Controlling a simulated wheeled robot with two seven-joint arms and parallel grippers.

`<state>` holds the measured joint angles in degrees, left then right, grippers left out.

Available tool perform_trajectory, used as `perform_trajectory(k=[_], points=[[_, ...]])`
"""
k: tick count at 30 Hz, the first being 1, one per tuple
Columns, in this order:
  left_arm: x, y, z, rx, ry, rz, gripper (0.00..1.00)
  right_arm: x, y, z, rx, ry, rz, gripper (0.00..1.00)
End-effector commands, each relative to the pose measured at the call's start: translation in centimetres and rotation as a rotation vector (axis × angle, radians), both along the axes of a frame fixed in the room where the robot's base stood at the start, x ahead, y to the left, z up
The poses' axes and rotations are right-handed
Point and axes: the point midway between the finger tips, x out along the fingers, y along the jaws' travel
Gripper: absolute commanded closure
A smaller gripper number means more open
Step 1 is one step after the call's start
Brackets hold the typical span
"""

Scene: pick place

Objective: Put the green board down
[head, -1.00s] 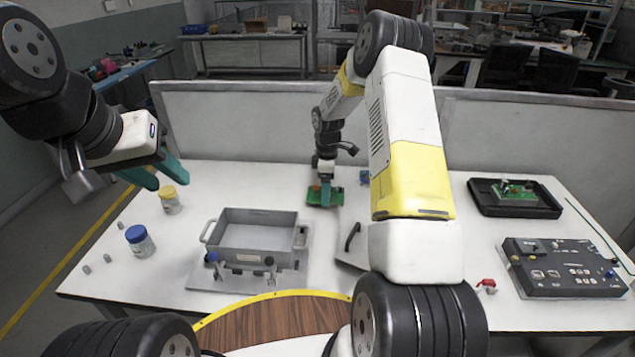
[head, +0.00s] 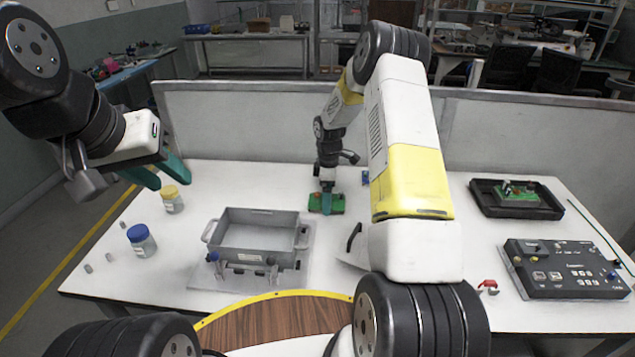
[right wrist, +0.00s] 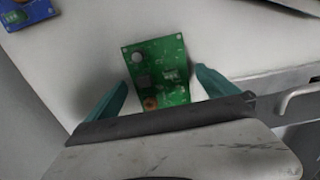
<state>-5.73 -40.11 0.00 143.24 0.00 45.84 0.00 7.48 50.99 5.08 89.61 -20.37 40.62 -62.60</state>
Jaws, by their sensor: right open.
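The green board (head: 337,206) lies on the white table behind and right of the grey metal bin. My right gripper (head: 327,203) is right over it, its teal fingers pointing down. In the right wrist view the board (right wrist: 157,68) lies between the two spread fingers of the right gripper (right wrist: 160,92), with gaps on both sides. Its near edge is hidden by the gripper body. My left gripper (head: 165,174) is open and empty, above the left side of the table. Another green board (head: 515,196) sits in a black tray at the right.
The grey bin (head: 255,216) stands front of centre. Jars with blue (head: 141,241) and yellow (head: 172,199) lids are at the left. The black tray (head: 482,208) and a dark control panel (head: 565,292) are at the right. A blue item (right wrist: 32,12) lies beyond the board. Low partition (head: 250,125) behind.

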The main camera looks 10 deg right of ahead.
Motion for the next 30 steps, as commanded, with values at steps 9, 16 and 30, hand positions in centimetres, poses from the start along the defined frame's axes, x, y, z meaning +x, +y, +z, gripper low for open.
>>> perform_trajectory(k=[9,16,30], points=[[0.0,0.0,0.0,0.000,0.000,0.000,0.64,0.1,0.0,5.3,0.000,-0.005,0.000,0.02],[0.0,0.0,0.0,0.000,0.000,0.000,0.64,0.1,0.0,9.9,0.000,-0.004,0.000,0.02],[0.0,0.0,0.0,0.000,0.000,0.000,0.64,-3.4,0.8,20.3,0.012,-0.090,-0.174,0.02]])
